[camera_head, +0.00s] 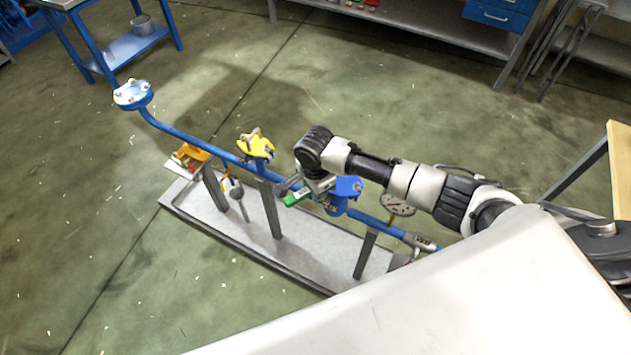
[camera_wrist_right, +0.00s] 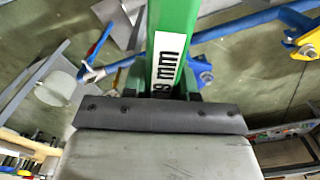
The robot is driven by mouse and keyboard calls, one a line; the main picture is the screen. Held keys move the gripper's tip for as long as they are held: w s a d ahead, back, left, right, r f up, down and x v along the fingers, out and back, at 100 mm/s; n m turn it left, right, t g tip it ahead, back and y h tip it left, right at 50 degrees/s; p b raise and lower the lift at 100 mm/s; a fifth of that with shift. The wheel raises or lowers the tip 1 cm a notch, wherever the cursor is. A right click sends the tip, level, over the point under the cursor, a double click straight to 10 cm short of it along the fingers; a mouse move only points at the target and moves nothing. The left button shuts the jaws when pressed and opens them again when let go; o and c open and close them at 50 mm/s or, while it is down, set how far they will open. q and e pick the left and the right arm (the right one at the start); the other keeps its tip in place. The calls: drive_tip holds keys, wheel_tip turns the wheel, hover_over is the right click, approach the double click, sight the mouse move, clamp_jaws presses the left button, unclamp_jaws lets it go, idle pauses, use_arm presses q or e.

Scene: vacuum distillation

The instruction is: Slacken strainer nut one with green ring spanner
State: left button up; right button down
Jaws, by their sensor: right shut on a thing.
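My right gripper (camera_head: 308,192) is shut on the green ring spanner (camera_head: 293,198), beside the blue strainer (camera_head: 338,203) on the pipe. In the right wrist view the spanner (camera_wrist_right: 180,25) runs up from my jaws (camera_wrist_right: 180,88) and out of the top edge. It carries a white label ending in "mm". The strainer's blue cover (camera_head: 349,186) has small bolts and nuts on it. I cannot tell which is nut one. The spanner's ring end is not clear, and I cannot tell whether it touches a nut. My left gripper is not in view.
The blue pipe (camera_head: 195,143) runs over a grey metal tray (camera_head: 300,276) with upright posts. A yellow valve (camera_head: 256,145) and a round gauge (camera_head: 397,205) flank the strainer. An end flange (camera_head: 132,94) stands at the left. Open floor lies around the tray.

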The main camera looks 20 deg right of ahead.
drive_tip(key=shift+w+f+m, duration=0.2)
drive_tip(key=shift+f+m, duration=0.1)
drive_tip(key=shift+f, duration=0.05)
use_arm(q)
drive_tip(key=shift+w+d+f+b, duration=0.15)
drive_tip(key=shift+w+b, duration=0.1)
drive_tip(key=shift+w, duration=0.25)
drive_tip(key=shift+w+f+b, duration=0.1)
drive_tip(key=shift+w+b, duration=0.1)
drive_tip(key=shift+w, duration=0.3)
use_arm(e)
drive_tip(key=f, duration=0.4)
drive_tip(key=shift+w+f, duration=0.2)
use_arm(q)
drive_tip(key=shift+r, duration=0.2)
use_arm(e)
drive_tip(key=shift+r, duration=0.1)
use_arm(q)
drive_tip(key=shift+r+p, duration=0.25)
drive_tip(key=shift+p, duration=0.2)
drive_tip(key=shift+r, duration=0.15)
